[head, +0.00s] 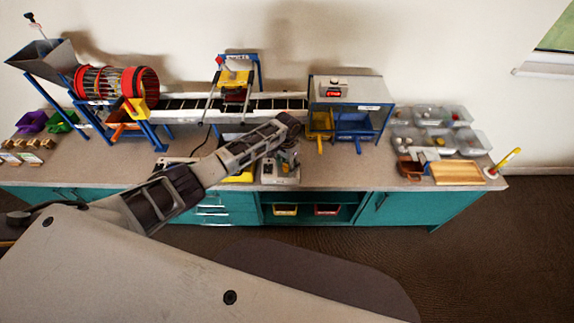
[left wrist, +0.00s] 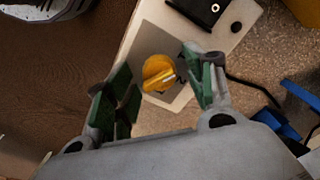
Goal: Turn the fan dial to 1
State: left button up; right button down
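The fan dial (left wrist: 157,72) is a round yellow knob with a raised, pale-marked grip. It sits on a grey plate on a light control box (left wrist: 150,40), which also shows on the bench in the head view (head: 280,179). My left gripper (head: 287,155) is over this box. In the left wrist view, its green-padded fingers (left wrist: 159,82) are apart on either side of the dial, with visible gaps. The dial's numbers are not legible, so I cannot tell its setting. My right gripper is not in view.
A conveyor (head: 185,108) runs behind my left arm, with a red drum sieve (head: 118,88) at its left. Blue and yellow bins (head: 354,125) stand behind the box to the right. Clear trays (head: 466,142) and a wooden board (head: 457,173) lie at the bench's right end.

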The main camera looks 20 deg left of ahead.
pick_arm(q)
notch_tip(320, 180, up, 12)
dwell(1.1)
dwell(0.5)
